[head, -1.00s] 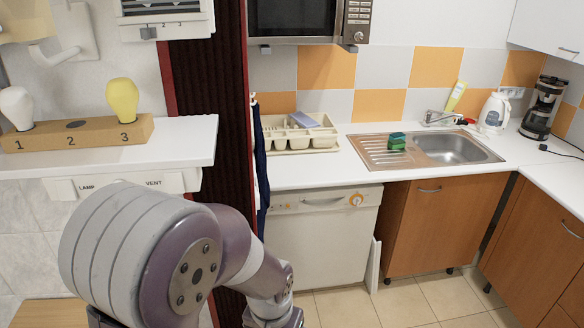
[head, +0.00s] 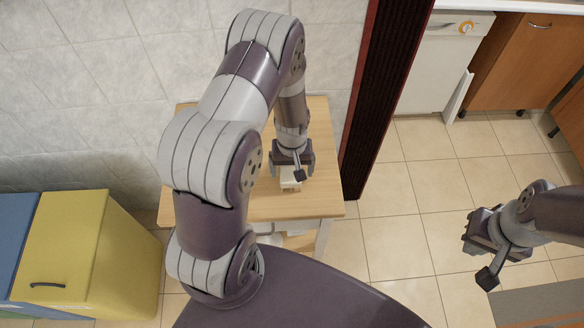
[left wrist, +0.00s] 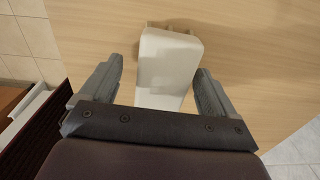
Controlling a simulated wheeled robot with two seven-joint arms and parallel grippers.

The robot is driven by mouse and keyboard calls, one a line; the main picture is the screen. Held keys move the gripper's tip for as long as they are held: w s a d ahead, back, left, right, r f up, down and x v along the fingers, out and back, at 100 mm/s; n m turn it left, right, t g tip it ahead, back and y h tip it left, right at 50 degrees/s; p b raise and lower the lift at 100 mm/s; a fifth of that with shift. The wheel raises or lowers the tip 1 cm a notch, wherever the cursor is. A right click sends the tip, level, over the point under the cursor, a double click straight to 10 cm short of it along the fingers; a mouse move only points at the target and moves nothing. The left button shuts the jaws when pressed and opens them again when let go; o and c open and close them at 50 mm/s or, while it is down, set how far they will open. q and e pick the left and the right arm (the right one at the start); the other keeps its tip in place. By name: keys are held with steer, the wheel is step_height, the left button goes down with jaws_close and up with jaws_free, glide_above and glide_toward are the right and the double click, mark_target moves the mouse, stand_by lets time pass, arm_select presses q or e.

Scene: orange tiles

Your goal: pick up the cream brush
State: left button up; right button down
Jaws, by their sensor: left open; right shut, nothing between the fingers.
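The cream brush (left wrist: 170,62) lies on a light wooden table top (left wrist: 240,75). In the left wrist view it is a smooth, pale, blocky shape with small bumps at its far end. My left gripper (left wrist: 159,70) is open, with one finger on each side of the brush; I cannot tell whether either finger touches it. In the head view my left gripper (head: 291,172) points down over the table, and part of the cream brush (head: 290,184) shows below it. My right gripper (head: 484,247) is shut and empty, away to the right above the floor tiles.
The small wooden table (head: 240,205) stands against a tiled wall. A yellow bin (head: 90,255) and a blue bin (head: 15,240) are at the left. A dark red-edged partition (head: 375,100) rises right of the table. Tiled floor (head: 400,235) is open beyond it.

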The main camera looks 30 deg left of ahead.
arm_select(q)
steer(key=shift+f, duration=0.6)
steer(key=shift+s+a+f, duration=0.2)
steer(key=shift+a+f, duration=0.05)
steer(key=shift+w+d, duration=0.1)
steer(key=shift+d, duration=0.05)
steer(key=c, duration=1.1)
arm_select(e)
steer(key=shift+s+a+r, duration=0.1)
steer(key=shift+a+r, duration=0.1)
arm_select(q)
steer(key=shift+r, duration=0.15)
arm_select(e)
steer(key=shift+a, duration=0.1)
